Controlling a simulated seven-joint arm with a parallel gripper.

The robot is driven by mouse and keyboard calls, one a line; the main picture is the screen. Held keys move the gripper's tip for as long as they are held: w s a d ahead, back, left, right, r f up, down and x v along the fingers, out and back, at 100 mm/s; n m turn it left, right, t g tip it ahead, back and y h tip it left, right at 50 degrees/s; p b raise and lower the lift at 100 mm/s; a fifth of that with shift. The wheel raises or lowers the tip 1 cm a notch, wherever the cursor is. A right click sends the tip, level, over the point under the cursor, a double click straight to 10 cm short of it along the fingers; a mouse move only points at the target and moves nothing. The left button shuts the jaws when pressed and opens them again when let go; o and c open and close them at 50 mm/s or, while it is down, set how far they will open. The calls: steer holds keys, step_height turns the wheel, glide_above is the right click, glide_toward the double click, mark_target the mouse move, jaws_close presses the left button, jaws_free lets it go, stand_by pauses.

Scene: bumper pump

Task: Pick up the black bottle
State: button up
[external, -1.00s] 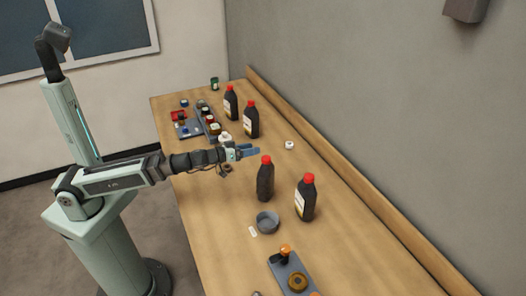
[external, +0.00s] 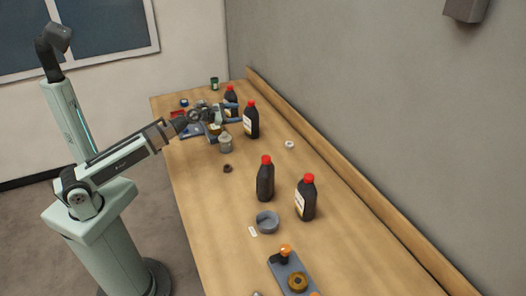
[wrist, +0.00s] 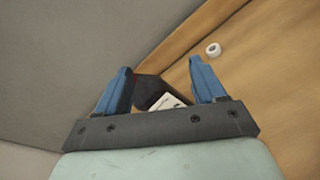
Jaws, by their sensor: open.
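Several black bottles with red caps stand upright on the wooden table. In the wrist view, a dark bottle with a white label (wrist: 152,91) shows between the open fingers (wrist: 160,66). I cannot tell whether the fingers touch it.
A grey jar (external: 225,144), a small brown ring (external: 227,169) and a white roll (external: 289,145) stand near the far bottles. A grey bowl (external: 267,222) and a tray with parts (external: 290,272) are nearer. A wall and wooden ledge (external: 345,187) bound the right side.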

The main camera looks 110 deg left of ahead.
steer(key=s+a+r+n+y, duration=0.2)
steer(key=s+a+r+n, duration=0.1)
steer(key=s+a+n, duration=0.3)
steer(key=n, duration=0.1)
glide_toward(250, 97)
steer(key=shift+t, duration=0.3)
steer(key=shift+f+x, duration=0.2)
steer(key=shift+x, duration=1.45)
steer(key=shift+f+x, duration=0.2)
steer(key=shift+x, duration=1.45)
steer(key=shift+f+x, duration=0.2)
steer(key=shift+x, duration=1.5)
steer(key=shift+s, duration=0.1)
steer(key=shift+c, duration=0.4)
jaws_close()
